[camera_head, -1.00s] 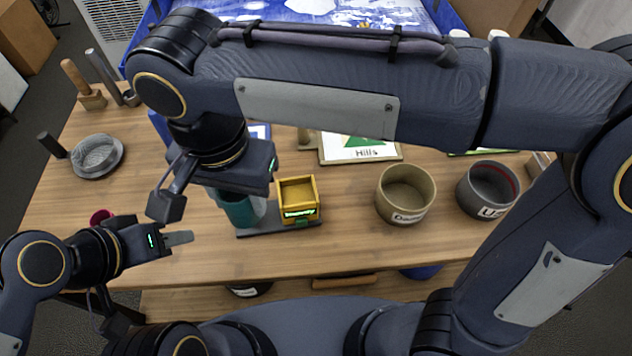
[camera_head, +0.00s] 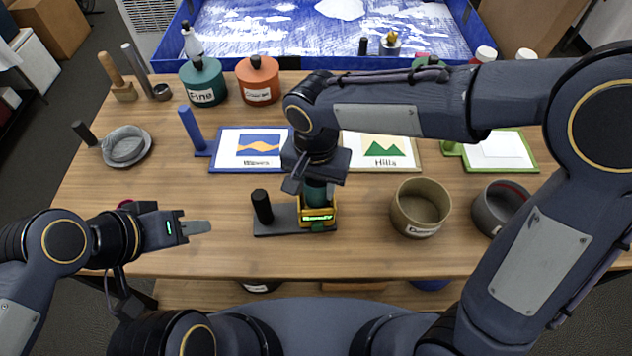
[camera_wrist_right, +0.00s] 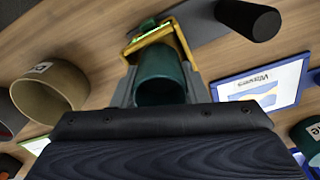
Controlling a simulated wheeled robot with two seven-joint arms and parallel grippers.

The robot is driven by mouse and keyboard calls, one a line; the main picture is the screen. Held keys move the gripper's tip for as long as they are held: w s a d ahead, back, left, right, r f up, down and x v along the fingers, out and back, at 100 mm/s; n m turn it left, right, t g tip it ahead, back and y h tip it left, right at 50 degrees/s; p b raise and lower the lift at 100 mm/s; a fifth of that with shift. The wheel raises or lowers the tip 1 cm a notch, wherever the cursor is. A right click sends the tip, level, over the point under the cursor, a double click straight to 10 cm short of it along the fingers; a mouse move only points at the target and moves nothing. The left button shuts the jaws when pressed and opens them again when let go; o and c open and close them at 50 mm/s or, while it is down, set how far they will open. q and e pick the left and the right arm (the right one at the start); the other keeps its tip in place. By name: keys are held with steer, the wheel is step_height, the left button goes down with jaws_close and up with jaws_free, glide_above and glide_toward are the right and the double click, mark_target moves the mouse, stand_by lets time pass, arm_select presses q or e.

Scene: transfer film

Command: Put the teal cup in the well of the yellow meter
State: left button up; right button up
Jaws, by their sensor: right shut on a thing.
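The teal cup (camera_head: 316,194) is in my right gripper (camera_head: 317,182), which is shut on it. The cup is upright over the yellow meter (camera_head: 318,224), its lower part lined up with the meter's well. The right wrist view shows the teal cup (camera_wrist_right: 160,76) between the fingers, with the yellow meter's wall (camera_wrist_right: 150,38) beyond it. I cannot tell how deep the cup sits, as the gripper and cup hide the well. The meter has a lit green display and stands on a dark base. My left gripper (camera_head: 196,228) is off to the left, away from the meter; its opening is unclear.
A black post (camera_head: 262,206) stands on the base left of the meter. A tan bowl (camera_head: 420,208) and a grey bowl (camera_head: 496,209) are to the right. Picture boards (camera_head: 224,163) and lidded jars (camera_head: 203,84) lie behind.

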steer(key=shift+f, duration=0.2)
steer(key=shift+f, duration=0.1)
steer(key=shift+f, duration=0.15)
steer(key=o, duration=1)
